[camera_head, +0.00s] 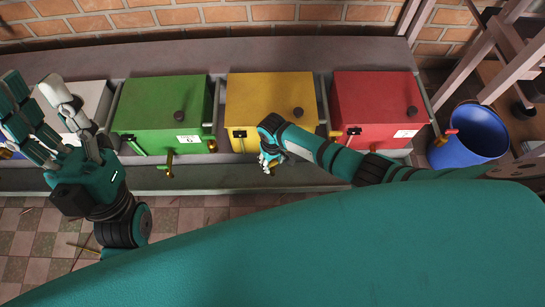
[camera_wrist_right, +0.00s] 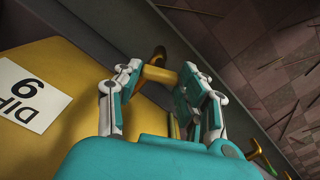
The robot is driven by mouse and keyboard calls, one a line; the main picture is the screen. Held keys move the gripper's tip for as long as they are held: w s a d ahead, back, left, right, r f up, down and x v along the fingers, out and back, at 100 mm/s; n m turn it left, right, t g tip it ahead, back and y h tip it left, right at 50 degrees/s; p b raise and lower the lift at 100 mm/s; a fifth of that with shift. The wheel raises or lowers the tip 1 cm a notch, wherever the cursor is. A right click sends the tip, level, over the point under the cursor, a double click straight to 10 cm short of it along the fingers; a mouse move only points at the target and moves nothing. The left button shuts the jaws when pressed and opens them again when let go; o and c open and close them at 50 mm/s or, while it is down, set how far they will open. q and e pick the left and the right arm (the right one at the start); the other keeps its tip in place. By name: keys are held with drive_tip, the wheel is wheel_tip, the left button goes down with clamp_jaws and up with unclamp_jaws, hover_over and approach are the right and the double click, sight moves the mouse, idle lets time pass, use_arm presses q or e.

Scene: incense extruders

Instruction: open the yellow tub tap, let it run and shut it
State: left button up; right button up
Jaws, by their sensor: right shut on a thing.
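The yellow tub (camera_head: 262,92) stands in the row between the green and red tubs. In the right wrist view, its yellow side (camera_wrist_right: 75,75) fills the left and carries a white label (camera_wrist_right: 30,92). My right gripper (camera_head: 268,160) is at the tub's front lower edge. In the wrist view, the right gripper (camera_wrist_right: 160,88) is shut on the yellow tap (camera_wrist_right: 160,74), with a finger on each side. My arm mostly hides the tap in the head view, and I cannot tell whether it runs. My left gripper (camera_head: 38,92) is open and empty at the far left.
The green tub (camera_head: 160,98) and red tub (camera_head: 375,95) stand on either side, with their own taps in front. A grey trough (camera_head: 190,182) runs below the tubs. A blue barrel (camera_head: 470,135) stands at the right.

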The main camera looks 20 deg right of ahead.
sight(272, 163)
drive_tip(key=n+p, duration=0.2)
drive_tip(key=n, duration=0.4)
drive_tip(key=shift+n, duration=1.5)
use_arm(q)
drive_tip(key=w+d+f+g+y, duration=0.1)
drive_tip(key=w+f+g+y, duration=0.1)
drive_tip(key=w+f+g, duration=0.5)
drive_tip(key=shift+w+d+f+g+y, duration=0.15)
drive_tip(key=shift+w+d+g+y, duration=0.25)
drive_tip(key=shift+w, duration=1.15)
use_arm(e)
drive_tip(key=shift+n, duration=1.2)
use_arm(q)
drive_tip(key=shift+a, duration=0.1)
use_arm(e)
drive_tip(key=o, duration=1.2)
drive_tip(key=shift+c, duration=0.2)
wheel_tip(272, 163, up, 12)
